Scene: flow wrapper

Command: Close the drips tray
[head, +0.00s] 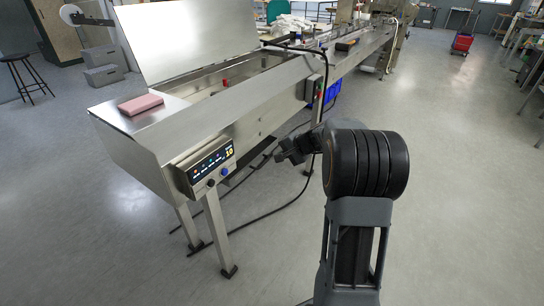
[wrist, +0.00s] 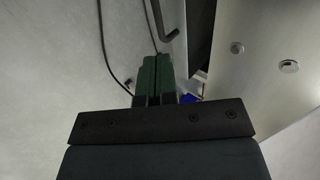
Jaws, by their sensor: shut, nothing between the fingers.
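The flow wrapper (head: 235,105) is a long steel machine on legs. I cannot clearly make out the drips tray. A dark bent bar (wrist: 161,20), perhaps its handle, shows at the top of the wrist view, beside a dark strip or gap (wrist: 199,38) along the machine. A dark piece (head: 262,159) also shows under the machine in the head view, partly hidden near my gripper. My gripper (head: 281,156) is beside the machine's front side, below its body. In the wrist view its green fingers (wrist: 156,62) are together and empty, short of the bent bar.
A control box (head: 208,165) with a lit display juts out from the near end. A pink block (head: 141,104) lies on the machine top. Black cables hang and run across the floor beside the legs.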

